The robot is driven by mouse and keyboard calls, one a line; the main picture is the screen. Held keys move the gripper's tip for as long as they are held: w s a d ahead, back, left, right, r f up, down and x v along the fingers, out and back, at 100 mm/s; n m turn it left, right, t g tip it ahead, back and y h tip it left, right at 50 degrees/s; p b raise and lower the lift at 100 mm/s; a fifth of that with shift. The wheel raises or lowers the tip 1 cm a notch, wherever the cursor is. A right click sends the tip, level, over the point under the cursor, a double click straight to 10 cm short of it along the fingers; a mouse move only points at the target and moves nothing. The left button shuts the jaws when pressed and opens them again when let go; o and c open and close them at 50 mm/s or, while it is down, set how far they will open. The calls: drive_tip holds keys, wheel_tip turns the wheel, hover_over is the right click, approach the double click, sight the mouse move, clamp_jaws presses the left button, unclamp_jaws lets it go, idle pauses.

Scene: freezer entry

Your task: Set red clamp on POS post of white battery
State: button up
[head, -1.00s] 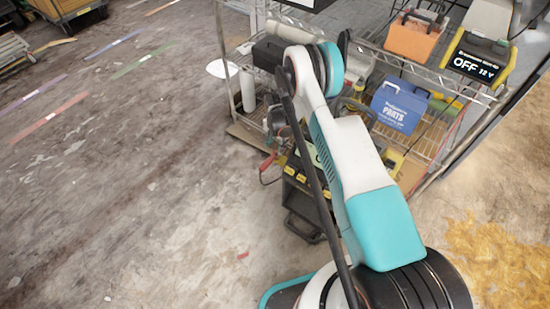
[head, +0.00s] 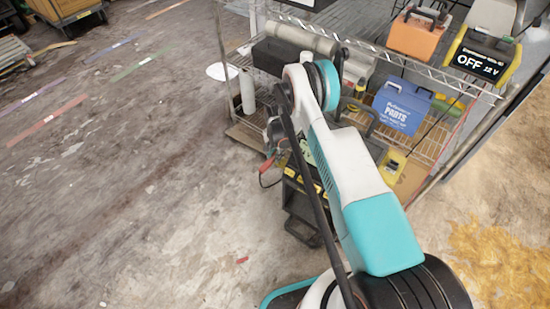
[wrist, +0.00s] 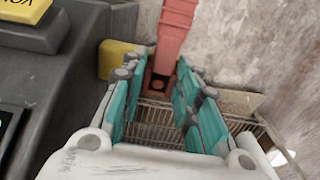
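The red clamp (wrist: 174,38) rises between the two teal fingers of my gripper (wrist: 162,74) in the wrist view. The fingers lie close along both sides of its lower part, and I cannot tell whether they touch it.
A wire shelf (head: 440,75) stands at the back with a blue PARTS box (head: 402,106), an orange case (head: 416,38) and a yellow-black device (head: 482,58) reading OFF. A dark casing (wrist: 70,75) is close on the wrist view's left. The floor (head: 130,200) at left is open.

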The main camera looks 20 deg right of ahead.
clamp_jaws()
wheel_tip(320, 180, up, 24)
drive_tip(key=p, duration=0.8)
idle(0.6)
